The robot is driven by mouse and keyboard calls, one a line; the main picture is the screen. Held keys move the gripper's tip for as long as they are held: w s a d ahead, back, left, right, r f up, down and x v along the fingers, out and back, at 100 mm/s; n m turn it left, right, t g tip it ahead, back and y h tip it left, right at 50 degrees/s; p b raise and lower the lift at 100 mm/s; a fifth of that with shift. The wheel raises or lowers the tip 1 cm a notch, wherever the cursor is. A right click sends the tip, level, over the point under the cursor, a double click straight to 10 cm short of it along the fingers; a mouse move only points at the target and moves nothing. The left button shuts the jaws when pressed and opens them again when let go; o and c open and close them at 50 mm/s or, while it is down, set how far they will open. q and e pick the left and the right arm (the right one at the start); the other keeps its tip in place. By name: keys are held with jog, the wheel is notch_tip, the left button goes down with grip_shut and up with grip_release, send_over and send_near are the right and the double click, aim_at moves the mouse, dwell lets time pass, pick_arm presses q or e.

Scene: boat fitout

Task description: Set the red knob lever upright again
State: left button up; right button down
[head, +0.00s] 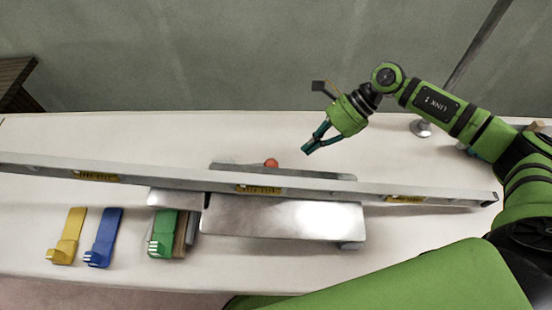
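The red knob (271,162) shows as a small orange-red ball just behind the long grey spirit level (320,188). The lever's shaft is hidden, so I cannot tell its tilt. It sits by a grey metal plate or housing (225,167), partly covered by the level. My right gripper (308,151) reaches in from the right and hangs to the right of the knob, apart from it. Its teal fingers come together at the tips, and nothing shows between them. My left gripper is not in view.
The level spans almost the whole white bench (420,250). In front of it lie a shiny metal block (285,220) and yellow (68,235), blue (103,237) and green (163,233) bracket-like pieces. A thin pole on a round foot (421,128) stands at the back right. The bench's back left is clear.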

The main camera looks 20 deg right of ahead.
jog(key=p+x, duration=0.2)
jog(key=x, duration=0.7)
jog(key=shift+d, duration=0.1)
jog(key=shift+s+a+f, duration=0.1)
jog(key=shift+a+f, duration=0.3)
jog(key=shift+f, duration=0.1)
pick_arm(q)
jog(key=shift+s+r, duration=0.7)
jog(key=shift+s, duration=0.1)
pick_arm(e)
jog(key=shift+f, duration=0.1)
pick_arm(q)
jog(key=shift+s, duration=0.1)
